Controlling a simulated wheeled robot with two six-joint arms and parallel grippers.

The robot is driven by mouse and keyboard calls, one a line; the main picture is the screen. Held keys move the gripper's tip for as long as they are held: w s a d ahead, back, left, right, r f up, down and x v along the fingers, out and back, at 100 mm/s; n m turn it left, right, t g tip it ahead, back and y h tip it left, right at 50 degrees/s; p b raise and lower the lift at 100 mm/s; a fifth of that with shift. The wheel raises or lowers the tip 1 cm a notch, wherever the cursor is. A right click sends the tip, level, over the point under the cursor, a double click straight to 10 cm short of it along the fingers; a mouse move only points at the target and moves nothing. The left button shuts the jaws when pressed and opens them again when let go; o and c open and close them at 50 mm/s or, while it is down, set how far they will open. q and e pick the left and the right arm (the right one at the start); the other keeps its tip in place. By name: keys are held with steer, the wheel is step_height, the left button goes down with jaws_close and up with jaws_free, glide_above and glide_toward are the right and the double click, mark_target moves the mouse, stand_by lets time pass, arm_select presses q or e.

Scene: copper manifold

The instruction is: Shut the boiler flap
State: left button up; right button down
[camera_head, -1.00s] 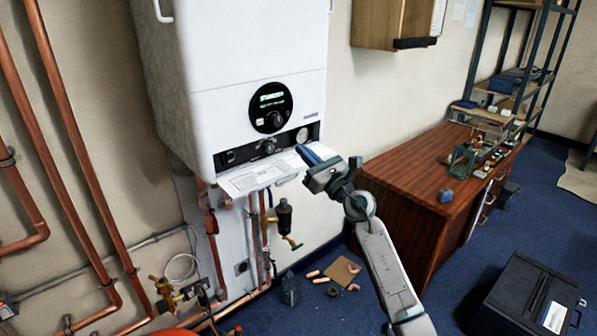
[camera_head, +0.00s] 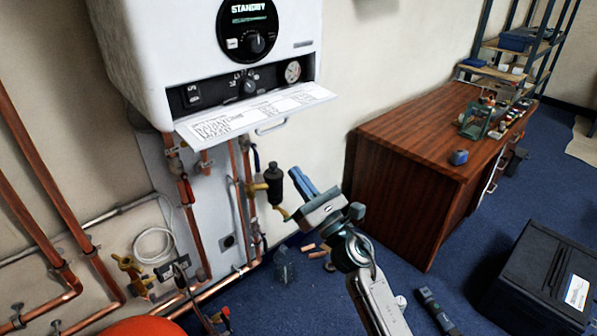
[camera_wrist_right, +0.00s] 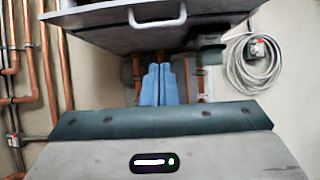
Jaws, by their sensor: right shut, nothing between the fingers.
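The boiler (camera_head: 190,50) hangs on the wall at the upper left of the head view. Its flap (camera_head: 250,115) is open, hanging outward below the control panel (camera_head: 240,85) with its printed inner side up and a small handle (camera_head: 271,127) under its front edge. In the right wrist view the flap's underside (camera_wrist_right: 100,28) and handle (camera_wrist_right: 157,17) show at the top. My right gripper (camera_head: 301,178) is shut and empty, below and to the right of the flap, apart from it. Its blue fingers also show in the wrist view (camera_wrist_right: 158,82), below the handle. My left gripper is out of view.
Copper pipes (camera_head: 45,190) and valves (camera_head: 274,185) run below the boiler. A wooden desk (camera_head: 400,170) stands to the right, with a black case (camera_head: 525,285) on the floor. Open space lies between boiler and desk.

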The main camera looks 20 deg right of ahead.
mark_target(265, 118)
arm_select(q)
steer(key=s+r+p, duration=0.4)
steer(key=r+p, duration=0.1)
steer(key=p, duration=0.2)
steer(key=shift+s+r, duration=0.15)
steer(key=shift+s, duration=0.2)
arm_select(e)
steer(key=w+a+r, duration=0.2)
steer(key=w+r, duration=0.4)
steer(key=r, duration=0.2)
arm_select(q)
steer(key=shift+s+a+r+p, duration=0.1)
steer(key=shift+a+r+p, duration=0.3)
steer(key=shift+p, duration=0.25)
arm_select(e)
steer(key=shift+s+r, duration=0.1)
steer(key=shift+r, duration=0.15)
